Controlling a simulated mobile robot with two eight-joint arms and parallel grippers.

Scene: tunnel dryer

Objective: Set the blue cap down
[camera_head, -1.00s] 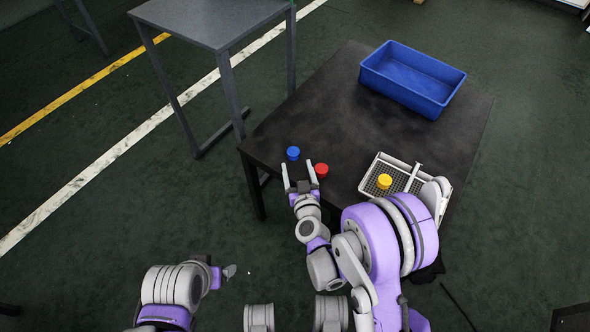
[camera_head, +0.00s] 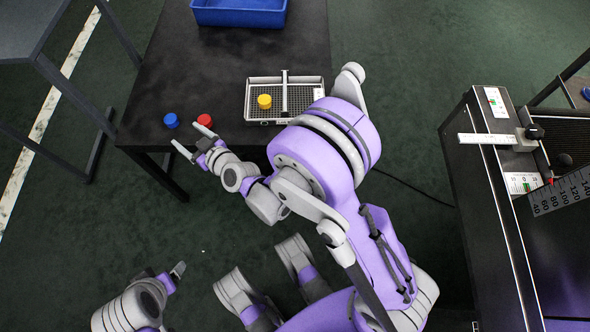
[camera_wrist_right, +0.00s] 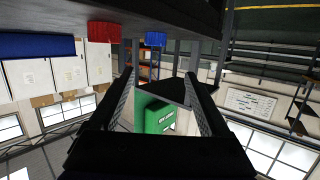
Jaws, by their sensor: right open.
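The blue cap (camera_head: 171,120) stands on the dark table (camera_head: 225,62) near its front left edge; it also shows in the right wrist view (camera_wrist_right: 155,39). The red cap (camera_head: 204,120) stands to its right, and it also shows in the right wrist view (camera_wrist_right: 104,33). My right gripper (camera_head: 191,138) is open and empty at the table's front edge, just in front of both caps and apart from the blue one. In the right wrist view its fingers (camera_wrist_right: 162,75) are spread with nothing between them. My left gripper (camera_head: 178,270) is low, away from the table; its jaws are unclear.
A blue bin (camera_head: 240,18) stands at the back. A grey table (camera_head: 25,25) is at the left, and a machine with scales (camera_head: 510,190) at the right. Floor between is open.

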